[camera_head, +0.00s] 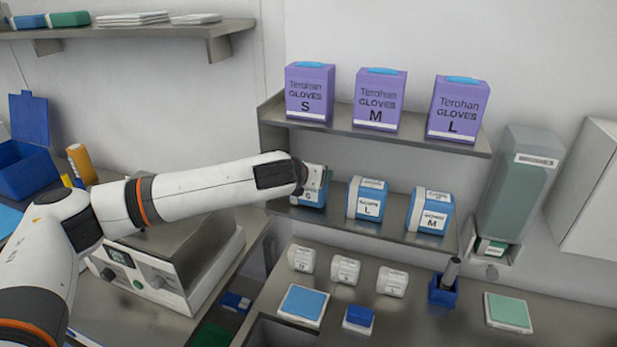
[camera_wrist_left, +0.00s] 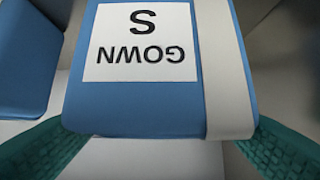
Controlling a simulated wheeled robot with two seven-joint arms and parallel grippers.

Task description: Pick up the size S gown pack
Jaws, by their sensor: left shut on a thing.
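The size S gown pack (camera_head: 309,199) is a blue pack with a white label and a pale band. It sits at the left end of the middle shelf in the head view, partly hidden by my left gripper (camera_head: 318,180). In the left wrist view the pack (camera_wrist_left: 150,110) fills the middle, its label reading "GOWN S" upside down. The green fingers of my left gripper (camera_wrist_left: 160,150) are shut on its two sides. I cannot tell whether the pack is lifted off the shelf. My right gripper is in neither view.
Gown packs L (camera_head: 367,198) and M (camera_head: 430,211) stand to the right on the middle shelf (camera_head: 391,233). Purple glove boxes S (camera_head: 309,92), M (camera_head: 380,99) and L (camera_head: 458,108) stand on the shelf above. Small white rolls (camera_head: 345,270) and blue items (camera_head: 303,304) lie on the counter below.

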